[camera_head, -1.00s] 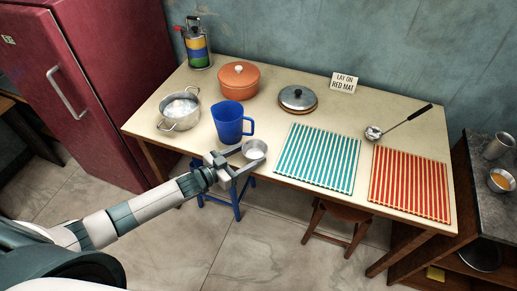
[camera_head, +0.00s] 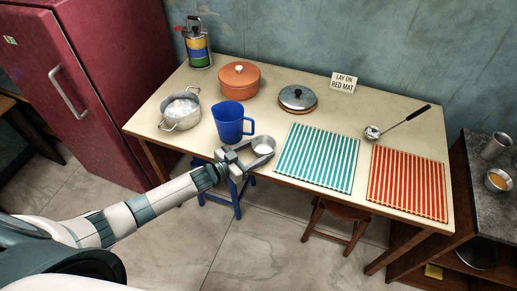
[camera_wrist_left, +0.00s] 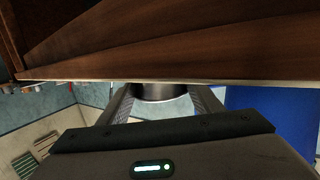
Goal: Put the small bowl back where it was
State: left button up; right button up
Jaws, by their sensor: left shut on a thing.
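The small bowl (camera_head: 264,145) is a metal bowl at the front edge of the table in the head view, just right of the blue jug (camera_head: 229,122). My left gripper (camera_head: 255,158) is shut on it from the front. In the left wrist view the bowl (camera_wrist_left: 160,92) shows between the two fingers, with the brown wooden table front (camera_wrist_left: 170,45) close by. I cannot tell whether the bowl touches the tabletop. My right gripper is not in view.
The table (camera_head: 330,115) holds a steel pot (camera_head: 180,122), an orange pot (camera_head: 239,88), a lidded pan (camera_head: 297,98), a teal striped mat (camera_head: 316,157), a red striped mat (camera_head: 408,183) and a ladle (camera_head: 405,120). Bare tabletop lies between jug, pan and teal mat.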

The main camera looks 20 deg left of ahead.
pick_arm(q)
jog(key=shift+f, duration=0.15)
jog(key=o, duration=0.8)
jog(key=shift+c, duration=0.2)
